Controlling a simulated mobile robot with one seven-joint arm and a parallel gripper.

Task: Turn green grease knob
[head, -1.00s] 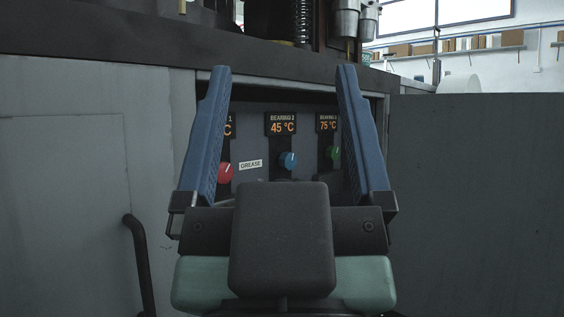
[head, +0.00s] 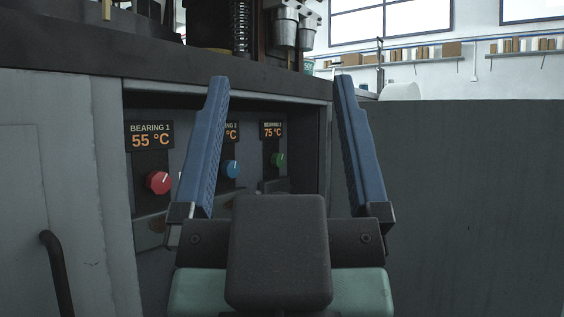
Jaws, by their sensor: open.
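The green grease knob (head: 278,160) sits on the recessed panel, below a display (head: 272,130) that reads 75 °C. My gripper (head: 280,80) is open and empty, its two blue fingers spread apart in the foreground. In the picture the green knob lies between the fingers, but it is farther back and not touched. The blue knob (head: 232,169) is just right of the left finger. The red knob (head: 159,182) is to the left of that finger, under the display for bearing 1 (head: 150,135), which reads 55 °C.
The panel lies inside a cabinet opening. Its dark right edge (head: 324,150) is near the right finger. A grey cabinet door with a black handle (head: 58,270) is at left. A large dark grey panel (head: 470,200) fills the right. The machine's countertop (head: 120,58) runs above.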

